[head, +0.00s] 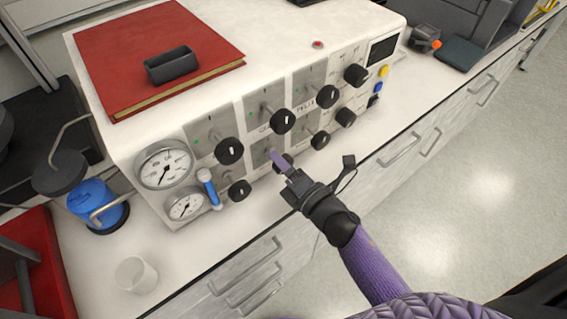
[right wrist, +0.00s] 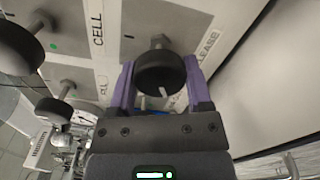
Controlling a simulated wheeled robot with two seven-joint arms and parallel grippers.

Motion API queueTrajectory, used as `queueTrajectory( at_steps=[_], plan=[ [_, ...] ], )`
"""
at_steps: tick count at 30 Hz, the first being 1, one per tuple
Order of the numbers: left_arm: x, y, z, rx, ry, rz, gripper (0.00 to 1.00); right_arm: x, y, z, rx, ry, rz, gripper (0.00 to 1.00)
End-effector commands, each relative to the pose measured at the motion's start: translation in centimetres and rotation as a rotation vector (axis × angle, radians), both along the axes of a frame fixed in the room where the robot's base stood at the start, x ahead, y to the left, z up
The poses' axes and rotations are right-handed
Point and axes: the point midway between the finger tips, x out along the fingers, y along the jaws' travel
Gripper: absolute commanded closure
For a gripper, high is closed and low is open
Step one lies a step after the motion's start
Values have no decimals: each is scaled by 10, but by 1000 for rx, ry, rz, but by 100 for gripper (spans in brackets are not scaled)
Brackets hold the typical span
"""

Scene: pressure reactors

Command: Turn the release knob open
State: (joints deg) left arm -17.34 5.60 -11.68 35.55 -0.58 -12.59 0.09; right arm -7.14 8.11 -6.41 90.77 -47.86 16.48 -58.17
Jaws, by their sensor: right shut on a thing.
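The release knob (right wrist: 160,75) is a round black knob with a white mark, on a metal stem in the lower row of the white reactor panel. A partly hidden label ending in "LEASE" is beside it in the right wrist view. My right gripper (head: 282,162) is shut on this knob, with one purple finger on each side of it in the right wrist view. The white mark points toward the gripper's palm, slightly to the right. In the head view, the gripper hides part of the knob. My left gripper is not in view.
Other black knobs, such as one at the upper middle (head: 282,121) and one at the lower left (head: 239,190), stick out close by. Two gauges (head: 164,165) and a blue-and-white handle (head: 209,188) are at the panel's left. A white cup (head: 136,275) stands on the counter.

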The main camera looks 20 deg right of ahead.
Motion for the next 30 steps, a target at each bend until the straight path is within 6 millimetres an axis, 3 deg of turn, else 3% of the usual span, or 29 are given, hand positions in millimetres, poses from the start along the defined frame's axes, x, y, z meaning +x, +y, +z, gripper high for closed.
queueTrajectory(
  at_steps=[3, 4, 9, 19, 30],
  plan=[
    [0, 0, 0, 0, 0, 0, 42, -1, 0, -2, -3, 4, 0, 95],
    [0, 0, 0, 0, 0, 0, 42, -1, 0, -2, -3, 4, 0, 32],
    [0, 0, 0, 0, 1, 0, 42, 0, 0, -1, -2, 3, 0, 1],
    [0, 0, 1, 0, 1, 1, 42, -7, -3, -1, 0, 3, 0, 1],
    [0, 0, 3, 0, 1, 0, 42, -82, -30, -2, -1, 5, -1, 1]
  ],
)
